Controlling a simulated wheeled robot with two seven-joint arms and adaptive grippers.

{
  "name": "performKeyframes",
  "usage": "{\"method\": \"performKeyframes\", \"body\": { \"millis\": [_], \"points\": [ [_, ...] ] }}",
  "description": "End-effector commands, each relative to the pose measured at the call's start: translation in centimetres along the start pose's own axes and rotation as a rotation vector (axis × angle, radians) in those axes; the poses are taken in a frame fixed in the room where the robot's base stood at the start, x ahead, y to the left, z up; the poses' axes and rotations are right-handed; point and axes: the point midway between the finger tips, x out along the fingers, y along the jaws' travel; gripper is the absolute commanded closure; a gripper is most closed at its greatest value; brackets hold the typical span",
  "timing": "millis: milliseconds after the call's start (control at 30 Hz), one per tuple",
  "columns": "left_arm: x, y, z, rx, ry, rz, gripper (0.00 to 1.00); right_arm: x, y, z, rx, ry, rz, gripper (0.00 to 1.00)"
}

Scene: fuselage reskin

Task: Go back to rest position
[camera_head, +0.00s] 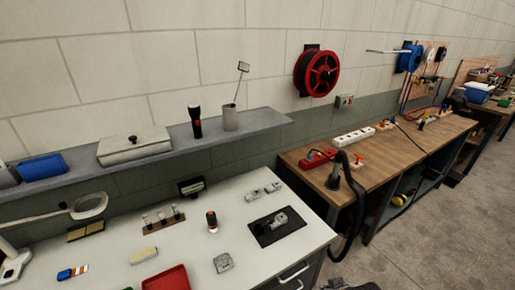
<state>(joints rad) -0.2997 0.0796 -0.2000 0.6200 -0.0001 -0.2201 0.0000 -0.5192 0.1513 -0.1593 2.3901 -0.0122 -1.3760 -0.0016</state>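Neither of my grippers can be made out in the head view. A dark shape is cut off by the bottom edge right of the white workbench (110,258), and I cannot tell what it is. The workbench stands in front at the left. On it are a red tray (168,279), a dark mat (265,233) with a grey metal part (280,220), a grey block (223,262) and a small dark cylinder with a light top (212,221).
A grey shelf (255,122) above the bench holds a metal box (134,146), a flashlight (195,122) and a cup (230,117). A wooden bench (385,170) with power strips (353,136) and a hanging black hose (350,228) stands right. Open floor (440,235) lies at the lower right.

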Motion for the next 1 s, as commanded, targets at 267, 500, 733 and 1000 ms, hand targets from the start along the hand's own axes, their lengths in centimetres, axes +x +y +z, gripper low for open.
{"method": "performKeyframes", "body": {
  "millis": [267,500,733,1000],
  "points": [
    [0.0,0.0,0.0,0.0,0.0,0.0,0.02,-1.8,0.3,2.6,0.032,-0.097,-0.005,1.0],
    [0.0,0.0,0.0,0.0,0.0,0.0,0.02,-3.0,0.4,4.2,0.05,-0.156,-0.009,1.0],
    [0.0,0.0,0.0,0.0,0.0,0.0,0.02,-1.9,0.3,4.9,0.053,-0.176,-0.011,1.0],
    [0.0,0.0,0.0,0.0,0.0,0.0,0.02,0.9,0.2,5.6,0.052,-0.185,-0.012,1.0]
  ]
}}
